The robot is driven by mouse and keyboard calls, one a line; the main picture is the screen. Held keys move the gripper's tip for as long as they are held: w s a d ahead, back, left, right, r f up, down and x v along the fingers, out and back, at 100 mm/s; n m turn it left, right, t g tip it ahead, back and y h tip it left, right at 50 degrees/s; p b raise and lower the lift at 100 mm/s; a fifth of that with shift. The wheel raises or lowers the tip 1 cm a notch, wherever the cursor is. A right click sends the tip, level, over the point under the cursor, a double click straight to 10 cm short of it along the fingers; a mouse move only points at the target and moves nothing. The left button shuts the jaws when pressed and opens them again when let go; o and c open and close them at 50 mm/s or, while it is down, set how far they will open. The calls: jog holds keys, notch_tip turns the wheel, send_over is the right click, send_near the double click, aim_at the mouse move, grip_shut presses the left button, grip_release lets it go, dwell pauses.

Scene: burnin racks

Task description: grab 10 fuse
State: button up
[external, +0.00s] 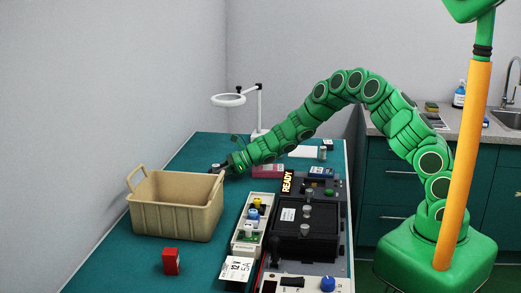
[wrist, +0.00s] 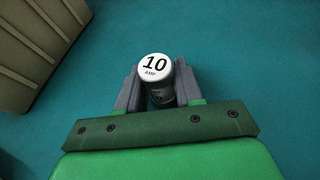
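The 10 fuse (wrist: 155,67) shows in the wrist view as a dark cylinder with a white round cap marked "10 AMP". My gripper (wrist: 157,85) has one grey finger on each side of it, very close to its sides. I cannot tell whether the fingers press on it. In the external view my gripper (external: 217,169) is low at the far right corner of the tan bin (external: 172,215), and the fuse there is too small to make out clearly.
The bin wall also shows at the left of the wrist view (wrist: 35,45). A red block (external: 171,261) stands in front of the bin. A magnifier lamp (external: 258,105) stands behind.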

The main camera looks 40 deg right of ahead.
jog(key=shift+c, duration=1.4)
jog(key=shift+r, duration=0.1)
